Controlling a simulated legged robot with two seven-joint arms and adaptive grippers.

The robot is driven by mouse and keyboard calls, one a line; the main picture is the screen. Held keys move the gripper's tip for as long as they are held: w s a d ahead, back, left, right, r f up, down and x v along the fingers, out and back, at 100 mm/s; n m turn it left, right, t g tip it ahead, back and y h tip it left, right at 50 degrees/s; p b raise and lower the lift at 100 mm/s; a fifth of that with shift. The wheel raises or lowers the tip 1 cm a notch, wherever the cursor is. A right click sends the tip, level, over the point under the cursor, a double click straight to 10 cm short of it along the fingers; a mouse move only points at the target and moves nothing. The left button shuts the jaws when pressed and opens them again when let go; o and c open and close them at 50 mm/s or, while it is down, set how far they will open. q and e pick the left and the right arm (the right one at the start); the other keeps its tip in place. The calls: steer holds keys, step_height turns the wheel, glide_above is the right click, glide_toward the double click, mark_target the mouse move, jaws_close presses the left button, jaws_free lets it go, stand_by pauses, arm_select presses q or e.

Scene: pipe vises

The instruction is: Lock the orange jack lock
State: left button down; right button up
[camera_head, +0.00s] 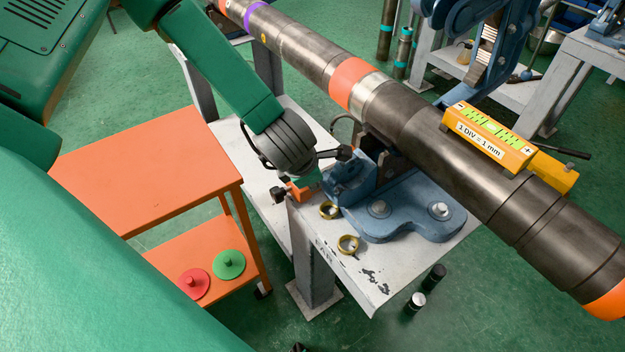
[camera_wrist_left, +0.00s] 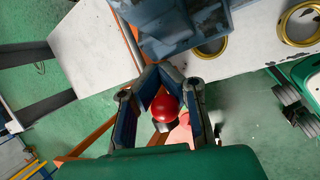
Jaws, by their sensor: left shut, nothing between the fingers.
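The orange jack lock (camera_head: 299,191) is at the left edge of the white workbench, beside the blue vise base (camera_head: 410,207). My left gripper (camera_head: 318,175) is down at the lock, and its wrist hides part of it. In the left wrist view my left gripper's fingers (camera_wrist_left: 158,69) are shut at the tips with nothing held. A narrow orange strip (camera_wrist_left: 130,42) runs along the bench edge by the fingertips. A red ball (camera_wrist_left: 166,108) shows in the gap behind the tips; I cannot tell whether it touches the fingers. My right gripper is not in view.
Gold rings (camera_head: 329,210) lie on the workbench (camera_head: 375,285) near the vise. A dark pipe (camera_head: 455,155) crosses above it, carrying a yellow level (camera_head: 488,138). An orange cart (camera_head: 150,170) stands left, with red and green discs (camera_head: 229,265) on its lower shelf.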

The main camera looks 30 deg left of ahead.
arm_select(q)
steer(key=shift+s+d+f+y, duration=0.1)
steer(key=shift+s+f+y, duration=0.3)
steer(key=shift+y, duration=0.2)
steer(key=c, duration=1.6)
jaws_free()
steer(key=shift+s+r, duration=0.1)
steer(key=shift+o, duration=0.2)
steer(key=v, duration=1.2)
steer(key=shift+a, duration=0.2)
steer(key=shift+s, duration=0.1)
